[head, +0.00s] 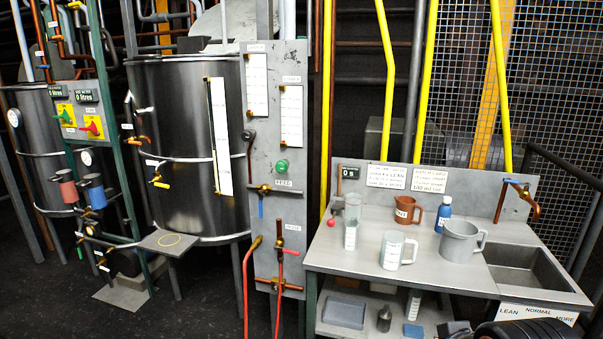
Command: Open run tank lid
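A large steel tank (183,150) stands left of centre on legs, with a tall white gauge strip on its front. Another steel tank (35,150) stands at the far left, partly hidden by pipes and a panel. I cannot read a label that tells which is the run tank. A black piece (197,45) sits at the top rim of the large tank. A pale grey rounded sheet (224,24) rises behind that rim; I cannot tell whether it is a raised lid. Dark parts at the bottom right edge look like my arm, but no gripper fingers show.
A grey panel (274,130) with valves and red hoses stands right of the large tank. A small shelf (172,243) juts out at its front. A metal bench (340,258) with jugs, a blue bottle and a sink is at right. Dark floor lies open at lower left.

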